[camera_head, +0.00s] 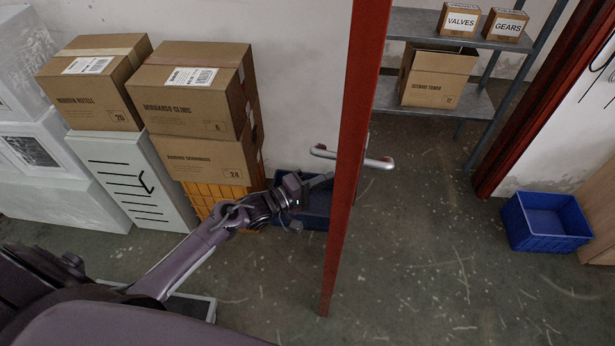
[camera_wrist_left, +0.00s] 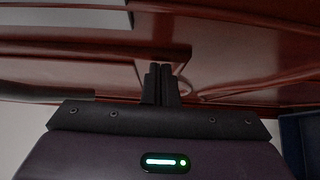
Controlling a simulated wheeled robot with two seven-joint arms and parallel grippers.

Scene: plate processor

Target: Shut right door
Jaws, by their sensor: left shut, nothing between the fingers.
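The red door (camera_head: 345,200) stands open and is seen nearly edge-on in the head view, with metal handles (camera_head: 378,163) on both of its sides. The red door frame post (camera_head: 535,105) is at the right, with an open doorway between. My left gripper (camera_head: 328,179) is shut and empty at the left face of the door, just below the handle. In the left wrist view, the shut fingers (camera_wrist_left: 160,82) point at the red door surface (camera_wrist_left: 230,65); I cannot tell whether they touch it. My right gripper is not in view.
A blue bin (camera_head: 315,208) sits behind my left gripper. Another blue bin (camera_head: 545,222) is at the right. Shelves (camera_head: 440,27) stand beyond the doorway.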

